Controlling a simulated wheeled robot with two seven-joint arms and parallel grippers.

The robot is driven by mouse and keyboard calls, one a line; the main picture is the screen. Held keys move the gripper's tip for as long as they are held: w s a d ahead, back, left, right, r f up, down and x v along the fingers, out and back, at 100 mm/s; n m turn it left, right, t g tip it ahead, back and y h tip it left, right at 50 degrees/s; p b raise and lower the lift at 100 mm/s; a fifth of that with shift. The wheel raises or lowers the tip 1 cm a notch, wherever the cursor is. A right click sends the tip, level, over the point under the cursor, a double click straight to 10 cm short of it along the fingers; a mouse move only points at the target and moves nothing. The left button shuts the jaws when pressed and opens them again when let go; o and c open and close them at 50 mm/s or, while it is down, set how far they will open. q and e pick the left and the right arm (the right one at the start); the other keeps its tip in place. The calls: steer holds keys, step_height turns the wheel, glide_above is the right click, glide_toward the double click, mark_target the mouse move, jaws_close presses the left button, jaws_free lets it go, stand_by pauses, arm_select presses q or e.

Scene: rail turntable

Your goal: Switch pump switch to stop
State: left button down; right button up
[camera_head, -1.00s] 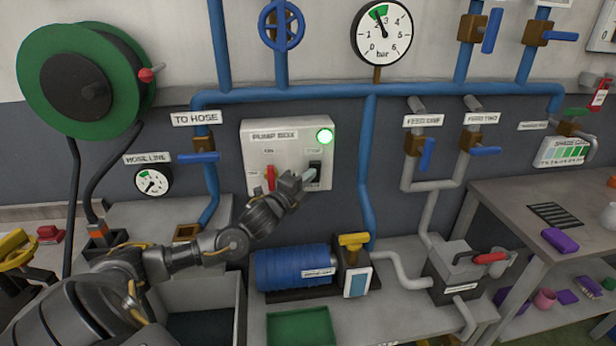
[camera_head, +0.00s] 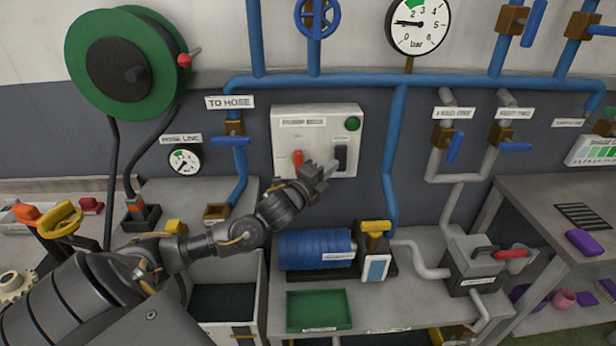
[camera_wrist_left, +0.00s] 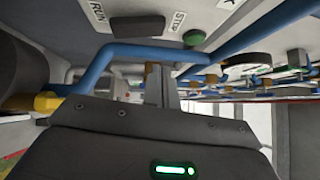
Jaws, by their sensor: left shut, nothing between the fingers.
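The pump box (camera_head: 318,118) is a pale panel on the wall. My left gripper (camera_head: 329,168) is shut and empty, just left of and below the black switch; contact cannot be told. In the left wrist view, the switch (camera_wrist_left: 138,26) lies between RUN and STOP labels, with the unlit lamp (camera_wrist_left: 194,38) beside STOP. The shut fingers (camera_wrist_left: 160,84) point toward the panel. My right gripper is not in view.
Blue pipes (camera_head: 394,150) run beside and above the box. A hose reel (camera_head: 125,60) is at upper left.

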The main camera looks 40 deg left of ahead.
arm_select(q)
steer(key=s+b, duration=0.1)
steer(key=s, duration=0.6)
steer(key=shift+s+a+r+b, duration=0.25)
steer(key=shift+a+r+b, duration=0.05)
steer(key=shift+r+b, duration=0.1)
